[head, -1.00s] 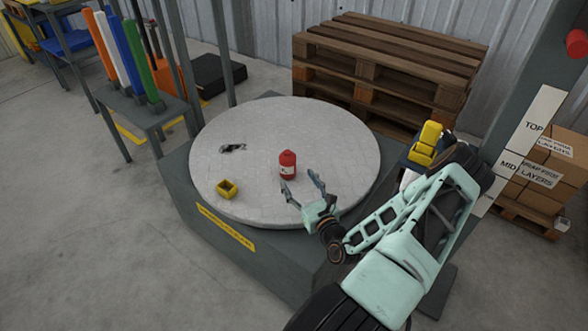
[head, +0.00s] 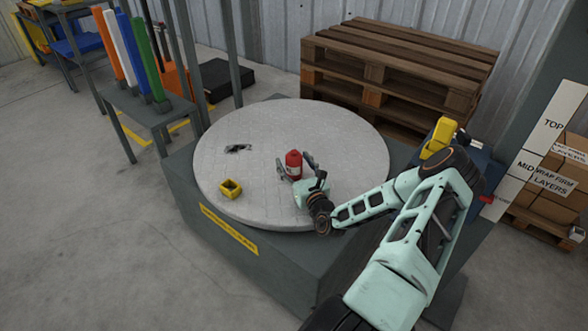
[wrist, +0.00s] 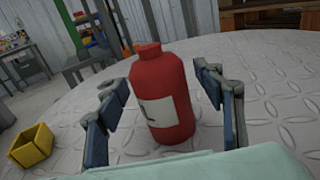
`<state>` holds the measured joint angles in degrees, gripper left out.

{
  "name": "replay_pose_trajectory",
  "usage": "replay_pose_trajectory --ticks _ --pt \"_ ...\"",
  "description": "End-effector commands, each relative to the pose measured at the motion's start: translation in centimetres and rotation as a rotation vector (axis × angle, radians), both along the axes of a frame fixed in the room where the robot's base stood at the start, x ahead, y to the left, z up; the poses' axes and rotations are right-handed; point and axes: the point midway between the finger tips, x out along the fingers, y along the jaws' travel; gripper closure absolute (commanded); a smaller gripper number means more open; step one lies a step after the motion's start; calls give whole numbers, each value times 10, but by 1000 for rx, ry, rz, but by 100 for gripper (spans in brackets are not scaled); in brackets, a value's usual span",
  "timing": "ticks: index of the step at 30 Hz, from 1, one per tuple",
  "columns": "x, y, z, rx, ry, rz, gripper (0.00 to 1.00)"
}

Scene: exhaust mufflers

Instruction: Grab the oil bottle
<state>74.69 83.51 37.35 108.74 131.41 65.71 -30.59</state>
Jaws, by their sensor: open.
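The oil bottle (head: 293,164) is red with a white label and stands upright on the round grey plate (head: 240,200). In the wrist view the bottle (wrist: 163,95) stands between the two fingers of my gripper (wrist: 166,105). The fingers are open, with a visible gap on each side of the bottle. In the head view my gripper (head: 295,172) reaches around the bottle from the near side, its palm close in front of it. The bottle's lower part is partly hidden there by the gripper.
A small yellow open box (head: 231,188) sits on the plate left of the bottle. A dark object (head: 238,148) lies farther back. Wooden pallets (head: 400,60) stand behind the plate. A stand with colored tubes (head: 130,60) is at the left.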

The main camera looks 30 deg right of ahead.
Motion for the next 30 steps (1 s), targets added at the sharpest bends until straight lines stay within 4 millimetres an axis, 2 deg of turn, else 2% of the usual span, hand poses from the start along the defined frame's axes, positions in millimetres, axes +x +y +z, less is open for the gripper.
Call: replay_pose_trajectory --ticks 6,19,30 --pt "0 0 1 0 0 0 39" --pt "0 0 0 0 1 0 87" --pt "0 0 8 0 0 0 87"
